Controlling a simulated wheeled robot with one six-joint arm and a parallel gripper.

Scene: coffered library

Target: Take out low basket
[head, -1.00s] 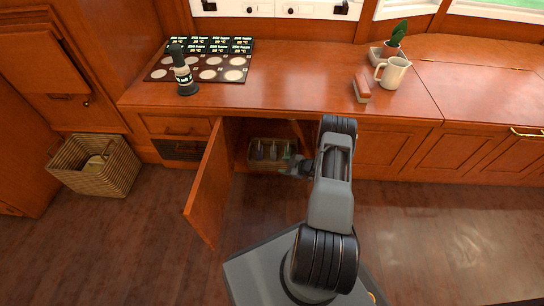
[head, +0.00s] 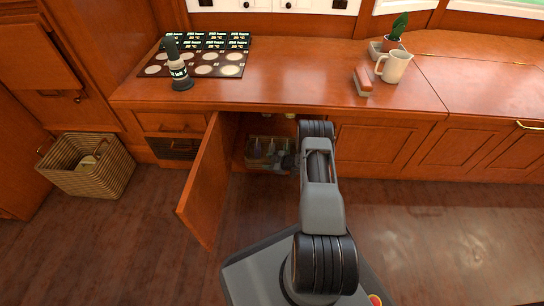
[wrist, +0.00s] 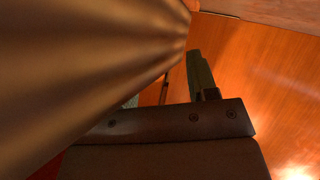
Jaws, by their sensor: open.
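The low basket (head: 252,163) stands inside the open cabinet under the counter, with several small bottles (head: 256,147) in it. My gripper (head: 280,161) is at the front right of the basket in the head view and hides part of it. The gripper is open; whether it touches the basket cannot be told. In the wrist view one gripper finger (wrist: 202,75) shows, and a blurred brown surface very close to the camera fills the left; I cannot tell what it is.
The open cabinet door (head: 208,182) stands out to the left of the basket. A wicker basket (head: 112,173) sits on the floor at the far left. Floor at right is clear.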

